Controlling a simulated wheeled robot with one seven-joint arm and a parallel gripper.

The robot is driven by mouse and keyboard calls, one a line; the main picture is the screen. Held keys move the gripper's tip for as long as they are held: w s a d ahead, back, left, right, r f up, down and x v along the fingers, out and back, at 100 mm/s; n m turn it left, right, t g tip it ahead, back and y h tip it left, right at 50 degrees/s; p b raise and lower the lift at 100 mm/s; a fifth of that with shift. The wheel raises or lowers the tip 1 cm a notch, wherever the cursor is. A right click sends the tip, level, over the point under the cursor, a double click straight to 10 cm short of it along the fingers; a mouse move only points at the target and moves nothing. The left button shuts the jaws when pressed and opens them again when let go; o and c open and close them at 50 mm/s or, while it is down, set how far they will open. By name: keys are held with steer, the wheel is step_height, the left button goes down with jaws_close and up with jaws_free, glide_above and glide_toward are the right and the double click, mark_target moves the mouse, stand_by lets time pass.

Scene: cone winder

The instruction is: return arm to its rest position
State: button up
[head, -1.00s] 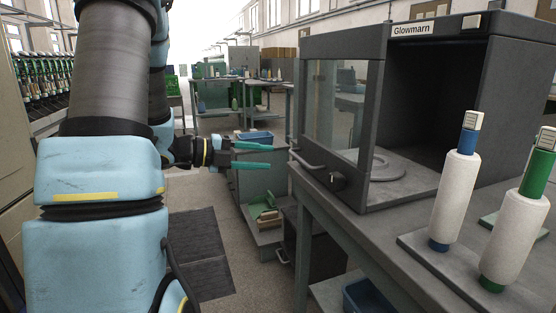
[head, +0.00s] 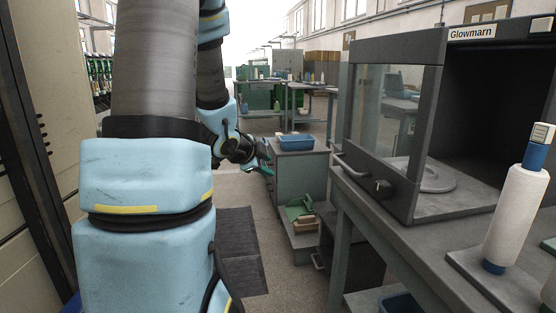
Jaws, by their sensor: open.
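My gripper (head: 265,160) is small in the head view, at the far end of my blue and grey arm, near the middle of the picture. It is open, with teal fingers seen nearly edge-on, and I see nothing between them. It appears beside a blue tray (head: 296,142) on a low green-grey cabinet (head: 302,180); I cannot tell how far apart they are. My upper arm covers much of the left half of the view.
A dark glass-fronted cabinet marked Glowmarn (head: 385,130) stands on a bench at right. A white cone on a blue holder (head: 515,215) stands in front. A tall beige cabinet (head: 35,150) is at left. The floor with a dark mat (head: 238,240) is clear.

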steer(key=s+a+f+n+g+y, duration=0.45)
steer(key=s+n, duration=0.35)
steer(key=n, duration=0.2)
steer(key=s+f+n+g, duration=0.2)
steer(key=s+n+g, duration=0.35)
steer(key=s, duration=0.75)
step_height(320, 180, up, 17)
steer(key=n+t+p, duration=0.1)
steer(key=p, duration=1.5)
steer(key=shift+w+d+f+t+p, duration=0.2)
steer(key=shift+w+d+t+p, duration=0.1)
steer(key=shift+w+p, duration=0.1)
